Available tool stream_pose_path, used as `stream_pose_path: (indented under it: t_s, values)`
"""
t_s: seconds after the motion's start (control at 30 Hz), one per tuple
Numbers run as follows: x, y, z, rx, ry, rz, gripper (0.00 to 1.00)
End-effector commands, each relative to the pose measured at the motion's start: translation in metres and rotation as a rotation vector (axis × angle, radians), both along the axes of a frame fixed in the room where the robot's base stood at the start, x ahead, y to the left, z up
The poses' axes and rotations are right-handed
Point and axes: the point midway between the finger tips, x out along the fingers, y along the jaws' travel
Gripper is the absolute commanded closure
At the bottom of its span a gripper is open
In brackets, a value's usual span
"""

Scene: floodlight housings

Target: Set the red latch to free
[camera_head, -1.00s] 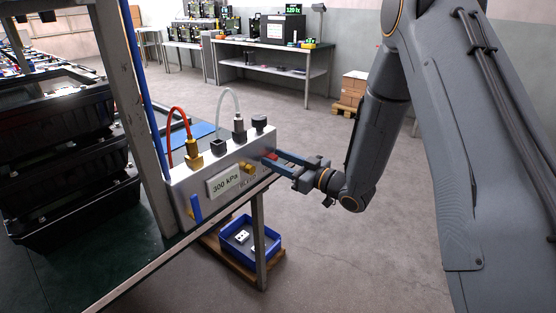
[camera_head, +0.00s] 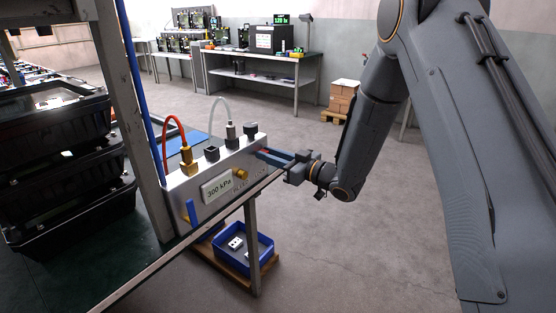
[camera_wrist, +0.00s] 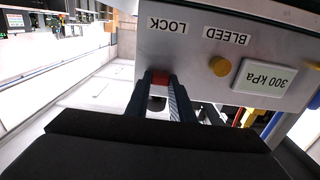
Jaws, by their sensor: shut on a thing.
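The red latch (camera_wrist: 159,77) is on the front face of the silver box (camera_wrist: 205,50), just below the LOCK label (camera_wrist: 168,25) in the wrist view, which shows the box upside down. My gripper (camera_wrist: 161,84) is shut on the latch, one finger on each side. In the head view my gripper (camera_head: 264,155) reaches from the right to the right end of the box (camera_head: 238,160), and the latch is mostly hidden by the fingers. No label reading free can be made out.
A yellow knob (camera_head: 240,174) and a 300 kPa display (camera_head: 216,190) are left of the gripper on the box. A blue lever (camera_head: 192,212) is at its left end. Hoses and fittings rise from its top. A blue bin (camera_head: 243,246) sits below; the floor to the right is clear.

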Motion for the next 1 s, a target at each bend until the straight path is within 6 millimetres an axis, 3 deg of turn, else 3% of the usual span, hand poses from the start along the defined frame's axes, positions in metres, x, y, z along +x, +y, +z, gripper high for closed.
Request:
stream_pose_path:
  t_s: [0.13, 0.17, 0.27, 0.67, 1.0]
  values:
    - [0.000, 0.001, 0.006, 0.006, -0.012, 0.008, 1.00]
    - [0.000, 0.001, 0.006, 0.006, -0.012, 0.008, 0.77]
    - [0.001, -0.001, 0.006, 0.006, -0.012, 0.005, 0.60]
    - [-0.001, -0.010, 0.003, 0.003, -0.008, -0.001, 0.59]
    - [-0.030, -0.053, 0.004, 0.004, -0.009, 0.000, 0.59]
